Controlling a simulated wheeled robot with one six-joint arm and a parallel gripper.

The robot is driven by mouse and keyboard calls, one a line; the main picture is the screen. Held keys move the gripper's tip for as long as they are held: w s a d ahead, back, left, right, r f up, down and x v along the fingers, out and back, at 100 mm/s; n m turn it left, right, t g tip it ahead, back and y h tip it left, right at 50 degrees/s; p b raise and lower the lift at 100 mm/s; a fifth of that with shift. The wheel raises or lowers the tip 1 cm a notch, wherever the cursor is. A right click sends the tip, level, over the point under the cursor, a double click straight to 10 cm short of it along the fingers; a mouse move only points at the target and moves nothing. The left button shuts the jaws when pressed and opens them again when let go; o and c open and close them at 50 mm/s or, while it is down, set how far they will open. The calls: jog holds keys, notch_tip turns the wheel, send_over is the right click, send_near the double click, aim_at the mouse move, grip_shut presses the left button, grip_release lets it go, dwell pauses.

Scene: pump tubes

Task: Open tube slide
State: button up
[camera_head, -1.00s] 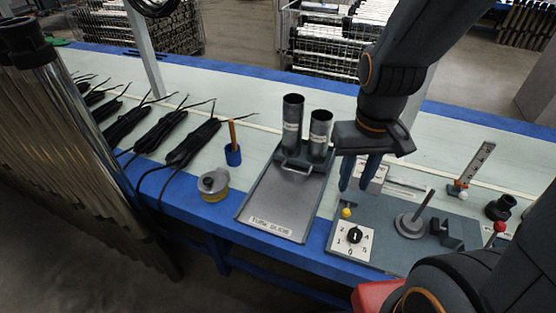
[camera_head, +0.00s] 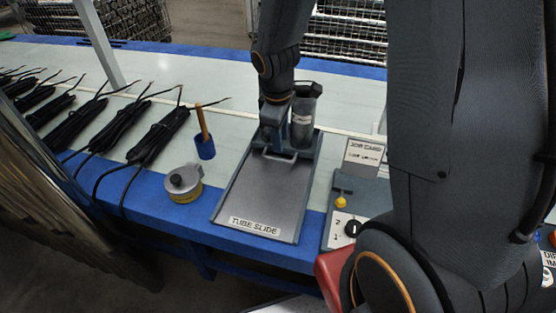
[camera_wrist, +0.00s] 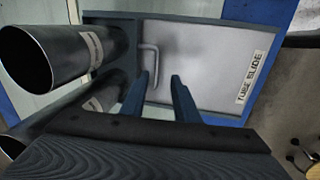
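The tube slide is a grey framed tray with a flat metal plate (camera_head: 262,195) labelled "TUBE SLIDE"; the plate lies flat, covering the tray. Its bent-wire handle (camera_head: 276,155) is at the far end, and shows in the wrist view (camera_wrist: 152,60). My gripper (camera_wrist: 159,76) has its two blue fingers apart, with the tips close to the handle; whether they touch it I cannot tell. In the head view my gripper (camera_head: 284,140) is just above the handle end. One dark upright tube (camera_head: 303,118) shows beside it; the other is mostly hidden by my arm, but two tubes (camera_wrist: 60,55) show in the wrist view.
A blue cup with a wooden-handled tool (camera_head: 205,147) and a round grey-and-yellow container (camera_head: 183,184) stand left of the slide. Several black cable bundles (camera_head: 118,125) lie farther left. A job card (camera_head: 364,154) and dial panel (camera_head: 345,228) sit close on the right.

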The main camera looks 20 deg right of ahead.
aim_at(279, 160)
jog(key=shift+n, duration=0.5)
jog(key=f, duration=0.3)
jog(key=w+f+b, duration=0.1)
jog(key=f, duration=0.2)
jog(key=w+f, duration=0.1)
jog(key=f, duration=0.2)
jog(key=shift+w+d+b, duration=0.2)
jog(key=shift+d+b, duration=0.1)
jog(key=shift+b, duration=0.05)
jog(key=shift+c, duration=0.4)
grip_shut()
